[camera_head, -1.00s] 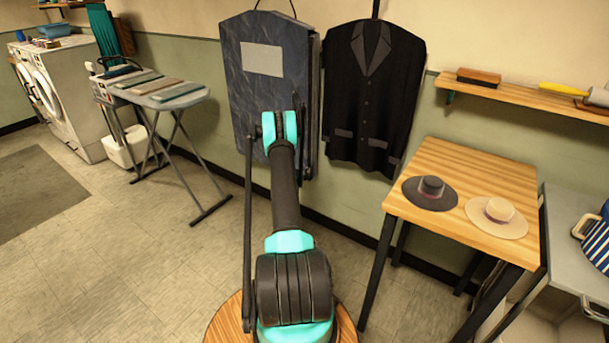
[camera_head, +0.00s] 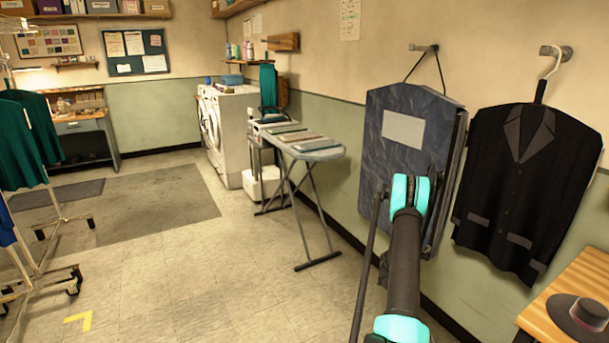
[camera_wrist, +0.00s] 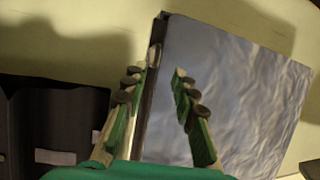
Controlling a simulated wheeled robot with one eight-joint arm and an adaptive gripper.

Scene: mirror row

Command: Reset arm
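My arm (camera_head: 405,255) reaches up in front of a hanging blue-grey panel (camera_head: 393,165) with a pale rectangle on it. My gripper is hidden behind the arm in the head view. In the wrist view my gripper (camera_wrist: 165,70) has its two green fingers apart, with dark round pads. The panel's bluish, rippled face (camera_wrist: 235,90) fills the right of that view. Its dark side edge runs between the fingers in the picture, close to the left one. I cannot tell whether they touch. I see nothing held.
A black jacket (camera_head: 520,180) hangs right of the panel, and a dark hat (camera_head: 582,315) lies on a wooden table (camera_head: 570,285). An ironing board (camera_head: 318,152) stands left, before white washing machines (camera_head: 232,130). Clothes racks (camera_head: 38,230) stand far left. The floor between is open.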

